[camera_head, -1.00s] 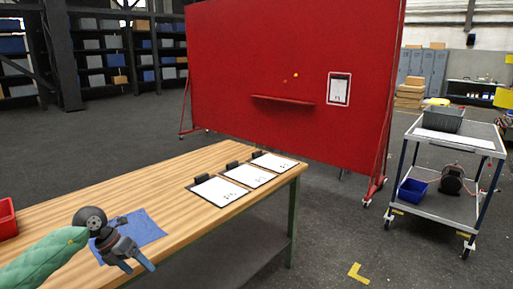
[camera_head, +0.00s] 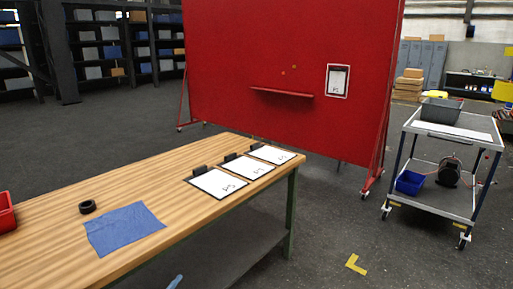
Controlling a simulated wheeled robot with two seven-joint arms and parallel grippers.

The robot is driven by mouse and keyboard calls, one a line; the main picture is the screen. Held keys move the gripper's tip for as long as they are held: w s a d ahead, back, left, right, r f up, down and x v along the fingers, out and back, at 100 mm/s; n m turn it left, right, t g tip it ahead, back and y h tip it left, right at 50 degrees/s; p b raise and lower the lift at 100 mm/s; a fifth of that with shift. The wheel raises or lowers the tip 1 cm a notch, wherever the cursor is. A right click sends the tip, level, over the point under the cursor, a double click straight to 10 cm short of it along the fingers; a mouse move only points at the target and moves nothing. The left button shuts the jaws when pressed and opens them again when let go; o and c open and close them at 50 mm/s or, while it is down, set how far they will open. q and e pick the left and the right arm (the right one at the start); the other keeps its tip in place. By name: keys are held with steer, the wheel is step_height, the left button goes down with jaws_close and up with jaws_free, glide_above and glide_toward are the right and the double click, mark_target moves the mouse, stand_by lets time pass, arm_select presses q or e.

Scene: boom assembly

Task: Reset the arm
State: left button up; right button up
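A small blue-grey tip (camera_head: 175,282) shows at the bottom edge, below the table's front side. It looks like a fingertip of my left gripper; the rest of that gripper and its arm are out of view, so its opening does not show. My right gripper is not in view. A black ring (camera_head: 87,207) lies on the wooden table (camera_head: 160,170), just behind a blue cloth (camera_head: 125,229). Three clipboards with white sheets lie in a row near the table's right end, the nearest being this clipboard (camera_head: 217,183).
A red bin (camera_head: 5,213) sits at the table's left edge. A red board (camera_head: 285,60) on wheels, with a shelf and a hung clipboard (camera_head: 338,80), stands behind. A trolley (camera_head: 447,140) with a grey bin (camera_head: 441,110) and a blue bin (camera_head: 410,182) stands right. The floor between is free.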

arm_select(q)
steer(key=s+f+n+g+y, duration=0.3)
steer(key=s+f+n+g, duration=0.15)
steer(key=s+f, duration=0.6)
steer(key=s+f+n+g+y, duration=0.45)
steer(key=s+f, duration=0.25)
steer(key=f, duration=0.6)
steer(key=s+d+f+n+g, duration=0.1)
steer(key=s+d+f+g, duration=0.1)
steer(key=s, duration=0.4)
steer(key=s+d+f+n+g+h, duration=0.1)
steer(key=s+d+f+g, duration=0.1)
steer(key=s+f, duration=0.2)
steer(key=s+d+f+n+g+h, duration=0.1)
steer(key=s+d+f+g, duration=0.1)
steer(key=s, duration=0.8)
steer(key=shift+s+d+f+g, duration=0.15)
steer(key=shift+d+f+g, duration=0.15)
steer(key=shift+f+g, duration=0.15)
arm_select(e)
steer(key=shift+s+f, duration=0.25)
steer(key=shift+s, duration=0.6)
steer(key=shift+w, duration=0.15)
